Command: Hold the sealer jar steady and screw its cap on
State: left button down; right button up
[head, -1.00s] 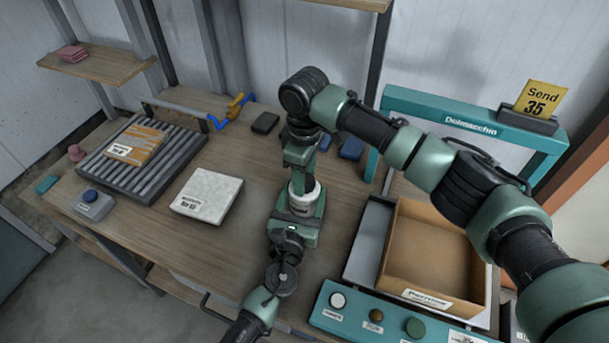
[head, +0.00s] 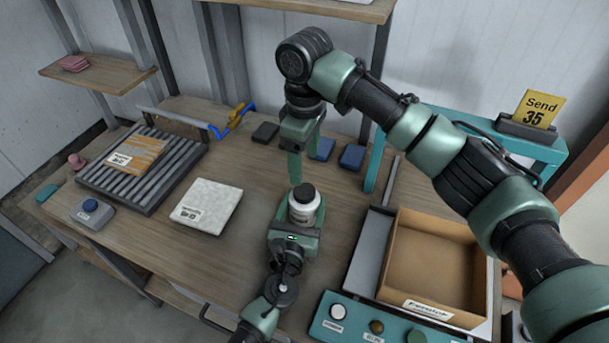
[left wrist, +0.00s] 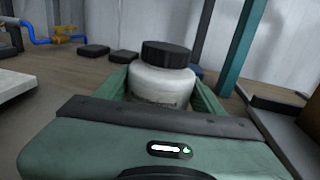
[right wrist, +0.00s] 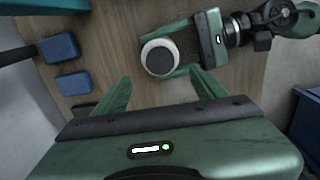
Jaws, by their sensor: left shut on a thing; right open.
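The sealer jar (head: 303,213) is a white jar standing on the table, with its black cap (head: 304,193) sitting on top. My left gripper (head: 297,222) is shut around the jar's body. In the left wrist view the jar (left wrist: 160,85) is upright between the fingers and the cap (left wrist: 166,54) looks level on it. How far the cap is threaded I cannot tell. My right gripper (head: 302,160) is open and empty, above and behind the jar. In the right wrist view the jar and cap (right wrist: 160,58) lie beyond its fingertips.
A cardboard box (head: 440,262) stands to the right, by a teal button panel (head: 380,322). A white slab (head: 206,207) and a roller rack (head: 142,170) are to the left. Blue blocks (head: 352,156) and dark blocks (head: 265,131) lie behind the jar.

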aim_at(301, 214)
jog(key=shift+r, duration=1.6)
pick_arm(q)
jog(key=shift+c, duration=0.8)
grip_release()
jog(key=b+v, duration=0.1)
jog(key=v, duration=0.6)
jog(key=shift+s+a, duration=0.1)
jog(key=shift+s, duration=0.3)
pick_arm(e)
jog(key=shift+f, duration=0.55)
